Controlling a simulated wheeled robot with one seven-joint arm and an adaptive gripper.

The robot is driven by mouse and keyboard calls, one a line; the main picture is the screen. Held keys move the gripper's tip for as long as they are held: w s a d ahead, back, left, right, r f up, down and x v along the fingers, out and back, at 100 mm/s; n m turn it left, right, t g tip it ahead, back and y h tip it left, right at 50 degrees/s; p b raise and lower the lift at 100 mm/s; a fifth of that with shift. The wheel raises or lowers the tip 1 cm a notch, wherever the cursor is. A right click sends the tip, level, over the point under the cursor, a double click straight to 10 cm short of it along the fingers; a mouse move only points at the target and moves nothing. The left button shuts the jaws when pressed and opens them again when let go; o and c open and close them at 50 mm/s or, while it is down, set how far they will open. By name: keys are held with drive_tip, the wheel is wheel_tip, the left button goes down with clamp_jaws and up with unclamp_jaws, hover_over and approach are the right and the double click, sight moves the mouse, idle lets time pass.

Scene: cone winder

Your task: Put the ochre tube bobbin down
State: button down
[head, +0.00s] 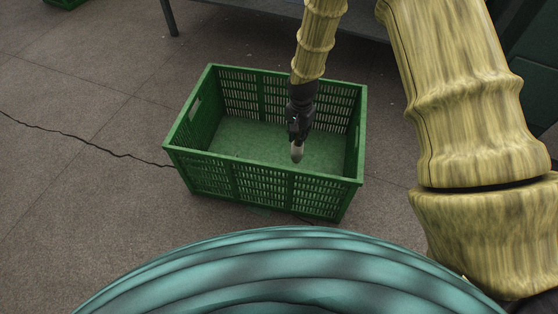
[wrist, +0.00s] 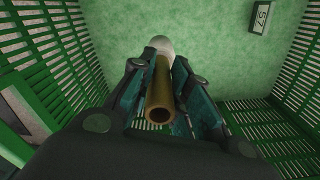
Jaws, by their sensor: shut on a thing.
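The ochre tube bobbin (wrist: 160,101) is between the fingers of my gripper (wrist: 158,92) in the wrist view. Its hollow ochre end faces the camera, and a pale whitish part (wrist: 161,46) shows at its far end. In the head view my gripper (head: 297,137) points down inside the green crate (head: 265,174), with the pale end of the bobbin (head: 297,152) below the fingertips. The gripper is shut on the bobbin. I cannot tell whether the bobbin touches the floor.
The crate's slatted walls (wrist: 36,62) surround my gripper. A tag reading 57 (wrist: 262,16) is at the upper right of the wrist view. A grey table (head: 240,15) stands behind the crate. The paved floor (head: 80,185) to the left is clear, with a long crack.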

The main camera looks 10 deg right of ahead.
sight(297, 151)
wheel_tip(297, 151, down, 10)
drive_tip(key=b, duration=0.4)
drive_tip(key=shift+r, duration=0.1)
drive_tip(key=c, duration=1.3)
unclamp_jaws()
drive_tip(key=shift+c, duration=0.2)
wheel_tip(297, 151, up, 12)
drive_tip(key=p, duration=0.5)
drive_tip(key=shift+r, duration=0.1)
